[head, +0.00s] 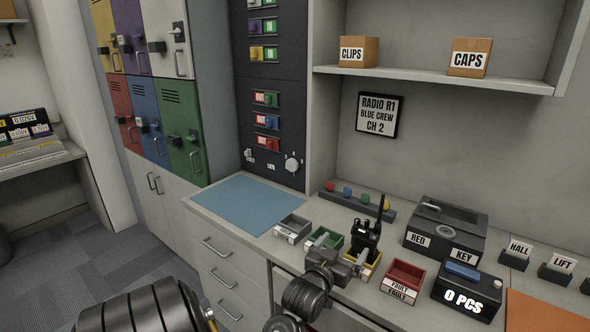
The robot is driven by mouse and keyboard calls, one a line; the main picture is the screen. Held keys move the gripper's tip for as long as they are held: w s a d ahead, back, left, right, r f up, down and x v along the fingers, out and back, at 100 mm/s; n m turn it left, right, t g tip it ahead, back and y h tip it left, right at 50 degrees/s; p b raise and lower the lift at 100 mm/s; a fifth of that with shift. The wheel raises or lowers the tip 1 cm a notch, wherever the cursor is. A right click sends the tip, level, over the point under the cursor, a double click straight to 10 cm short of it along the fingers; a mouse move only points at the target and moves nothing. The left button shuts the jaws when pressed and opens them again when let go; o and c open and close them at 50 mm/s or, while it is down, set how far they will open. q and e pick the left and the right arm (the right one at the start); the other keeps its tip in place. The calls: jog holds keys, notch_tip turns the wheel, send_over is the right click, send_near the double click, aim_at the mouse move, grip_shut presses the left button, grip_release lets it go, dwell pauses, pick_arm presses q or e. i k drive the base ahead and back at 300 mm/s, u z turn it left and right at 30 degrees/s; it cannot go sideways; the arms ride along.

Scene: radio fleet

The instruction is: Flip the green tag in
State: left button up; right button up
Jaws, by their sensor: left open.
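The green tag (272,99) is in the top row of the lower group on the dark wall panel (285,75). It sits at the right of its slot, with a red OUT field showing at its left. The blue and red tags below it also show OUT. My left gripper (360,262) is open over the counter, well below and right of the panel. Its fingers are close to a black radio (367,238) that stands upright at the yellow tray (374,268); I cannot tell whether they touch. My right gripper is out of view.
Grey (293,229), green (325,238) and red (404,282) trays line the counter, with a black RED KEY box (446,232) at the right. A blue mat (240,203) lies bare below the panel. Coloured lockers (150,115) stand at the left.

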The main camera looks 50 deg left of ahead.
aim_at(271, 98)
jog(key=u, duration=1.9)
